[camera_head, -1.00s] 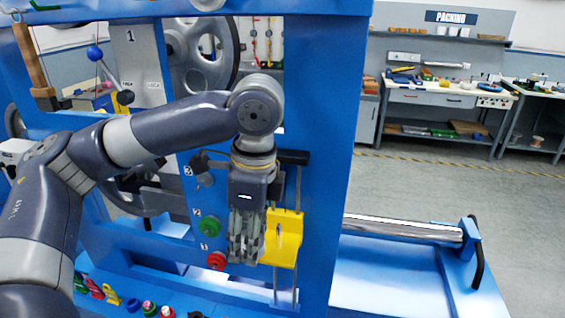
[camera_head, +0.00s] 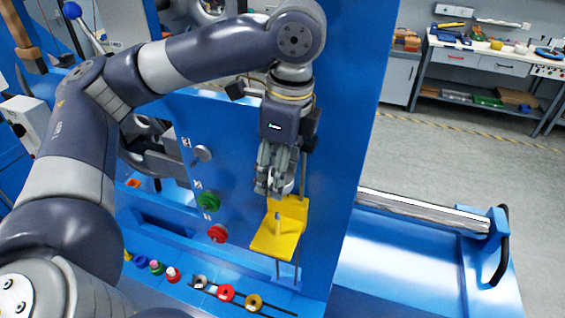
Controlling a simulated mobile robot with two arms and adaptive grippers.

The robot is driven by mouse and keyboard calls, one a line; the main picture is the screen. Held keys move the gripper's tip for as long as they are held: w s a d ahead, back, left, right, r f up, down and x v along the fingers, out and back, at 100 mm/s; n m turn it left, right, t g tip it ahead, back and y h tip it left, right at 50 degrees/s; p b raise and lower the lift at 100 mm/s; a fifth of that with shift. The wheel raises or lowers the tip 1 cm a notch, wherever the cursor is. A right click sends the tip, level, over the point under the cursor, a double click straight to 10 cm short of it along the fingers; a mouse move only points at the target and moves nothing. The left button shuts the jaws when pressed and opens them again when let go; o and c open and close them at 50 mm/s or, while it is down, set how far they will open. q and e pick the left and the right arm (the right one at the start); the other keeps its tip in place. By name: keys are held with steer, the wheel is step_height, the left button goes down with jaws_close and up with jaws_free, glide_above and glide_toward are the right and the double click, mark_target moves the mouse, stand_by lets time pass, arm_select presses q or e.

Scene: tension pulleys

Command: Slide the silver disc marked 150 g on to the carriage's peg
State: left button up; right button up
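The yellow carriage (camera_head: 290,215) sits on vertical rods on the front of the blue frame. A short grey peg (camera_head: 278,222) stands up from its lower ledge. My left gripper (camera_head: 274,192) points down just above the peg. Its grey fingers are close together; I cannot tell whether a disc is between them. A silver ring-shaped disc (camera_head: 200,282) lies in the slot at the bottom, beside a red one (camera_head: 226,293) and a gold one (camera_head: 254,302). No weight marking is legible. My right gripper is not in view.
Silver (camera_head: 203,154), green (camera_head: 208,200) and red (camera_head: 217,233) knobs stick out of the blue panel left of the carriage. Small coloured parts (camera_head: 156,267) stand on the ledge below. A steel roller (camera_head: 425,210) lies to the right.

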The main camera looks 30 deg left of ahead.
mark_target(278, 213)
arm_select(q)
steer(key=shift+f, duration=3.4)
steer(key=shift+s+f, duration=0.1)
steer(key=shift+f, duration=0.2)
steer(key=shift+f, duration=1.35)
steer(key=shift+f, duration=0.15)
steer(key=shift+f, duration=1.35)
steer(key=shift+f, duration=0.25)
steer(key=shift+f, duration=0.65)
steer(key=shift+f, duration=0.1)
